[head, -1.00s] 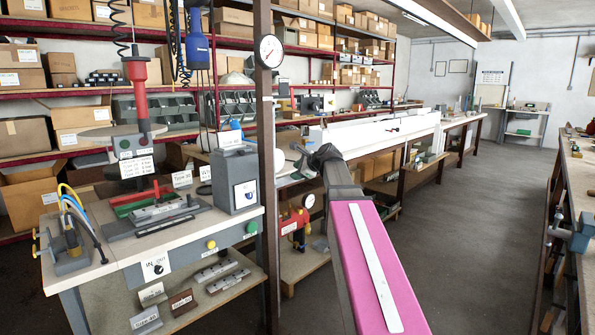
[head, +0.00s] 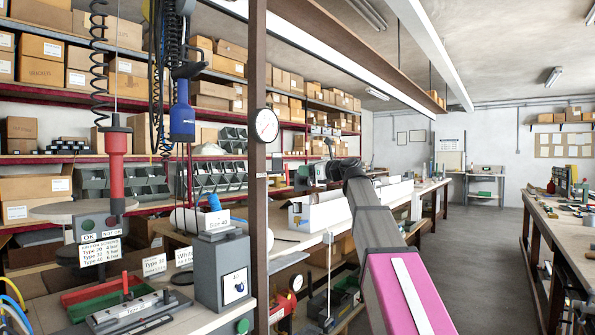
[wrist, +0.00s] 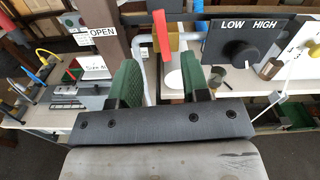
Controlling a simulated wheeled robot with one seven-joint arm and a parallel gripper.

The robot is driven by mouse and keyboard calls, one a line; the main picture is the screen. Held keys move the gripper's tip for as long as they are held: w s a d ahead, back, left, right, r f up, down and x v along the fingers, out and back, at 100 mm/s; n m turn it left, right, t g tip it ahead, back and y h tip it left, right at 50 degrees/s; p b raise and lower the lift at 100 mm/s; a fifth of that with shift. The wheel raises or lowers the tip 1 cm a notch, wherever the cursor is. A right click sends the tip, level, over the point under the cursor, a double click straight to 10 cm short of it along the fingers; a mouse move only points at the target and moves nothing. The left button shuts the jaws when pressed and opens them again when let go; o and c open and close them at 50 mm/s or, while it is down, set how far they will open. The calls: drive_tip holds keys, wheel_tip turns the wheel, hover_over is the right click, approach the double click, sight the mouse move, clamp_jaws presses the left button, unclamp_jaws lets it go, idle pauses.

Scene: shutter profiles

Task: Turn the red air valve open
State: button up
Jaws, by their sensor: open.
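The red air valve handle (wrist: 161,34) stands roughly upright in the wrist view, on a yellow-brass body with a pale pipe beside it. A white OPEN label (wrist: 103,32) is on the brown post to its left. My gripper (wrist: 160,66) is open, with its two green-padded fingers spread apart. The handle shows between and beyond the fingertips, and I see nothing held. Whether either finger touches the handle cannot be told. In the head view I cannot make out the valve, and my pink arm covers part of the bench.
A dark LOW/HIGH panel (wrist: 254,41) with a black knob is right of the valve. The brown post (wrist: 101,60) is at left. In the head view, a gauge (head: 264,125) is on the post and a grey box (head: 222,272) stands on the bench. The aisle floor (head: 478,270) is clear.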

sight(287, 169)
drive_tip(key=x, duration=1)
drive_tip(key=shift+w+a, duration=0.1)
drive_tip(key=shift+w, duration=0.1)
clamp_jaws()
